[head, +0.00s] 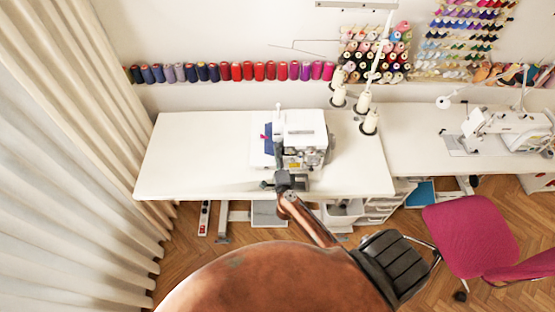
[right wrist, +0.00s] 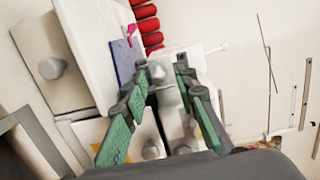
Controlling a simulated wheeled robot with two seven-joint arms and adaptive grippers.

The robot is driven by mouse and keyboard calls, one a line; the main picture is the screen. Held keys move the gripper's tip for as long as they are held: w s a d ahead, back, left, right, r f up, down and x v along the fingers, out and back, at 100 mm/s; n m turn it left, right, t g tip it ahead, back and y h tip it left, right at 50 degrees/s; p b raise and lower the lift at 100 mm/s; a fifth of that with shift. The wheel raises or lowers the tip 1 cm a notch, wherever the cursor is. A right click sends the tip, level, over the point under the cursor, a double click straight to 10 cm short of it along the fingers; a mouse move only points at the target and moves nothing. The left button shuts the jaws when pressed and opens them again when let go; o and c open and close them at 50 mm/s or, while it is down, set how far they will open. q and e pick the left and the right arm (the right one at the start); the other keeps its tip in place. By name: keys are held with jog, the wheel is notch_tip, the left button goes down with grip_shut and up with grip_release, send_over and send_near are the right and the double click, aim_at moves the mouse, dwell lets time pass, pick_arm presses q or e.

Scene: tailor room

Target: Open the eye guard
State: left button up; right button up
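The white overlock sewing machine (head: 303,122) stands on the white table, with a blue and pink patch on its left side. In the right wrist view, the machine's white body (right wrist: 85,35) fills the upper left. I cannot clearly make out the eye guard in either view. My right gripper (head: 284,180) is at the front of the machine. In the right wrist view, the green-padded fingers of this gripper (right wrist: 163,78) are spread apart, with a white and grey part of the machine showing between them. I cannot tell whether they touch it. My left gripper is not in view.
The white table (head: 190,150) is clear left of the machine. Thread cones (head: 369,122) stand to its right. A row of spools (head: 235,71) lines the wall behind. A pink chair (head: 465,235) stands at the right, and a curtain (head: 65,150) hangs at the left.

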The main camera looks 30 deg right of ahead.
jog(key=shift+w+a+f+m+g+h+b, duration=0.2)
jog(key=shift+m+g+h+b, duration=0.4)
jog(key=shift+b, duration=0.5)
jog(key=shift+w+a+f+m+g+h+b, duration=0.15)
jog(key=shift+w+m+g+h+b, duration=0.25)
jog(key=shift+h+b, duration=0.6)
jog(key=shift+w+a+f+m+g+h+b, duration=0.15)
jog(key=shift+m+g+h+b, duration=0.35)
jog(key=shift+b, duration=0.75)
jog(key=s+a+r+n+t+y, duration=0.4)
jog(key=s+a+n+t+y, duration=0.15)
jog(key=a+n, duration=0.35)
jog(key=a+f+n+y, duration=0.4)
jog(key=a+n+y, duration=0.2)
jog(key=n+y, duration=0.25)
jog(key=s+d+f+n+g, duration=0.1)
jog(key=s+f+n+g, duration=0.3)
jog(key=s+f, duration=0.4)
jog(key=s+d+f+n+g, duration=0.1)
jog(key=s+f+n+g, duration=0.3)
jog(key=f, duration=1)
jog(key=s+g, duration=0.3)
jog(key=s, duration=0.1)
jog(key=shift+d+f+y, duration=0.15)
jog(key=shift+d+y, duration=0.25)
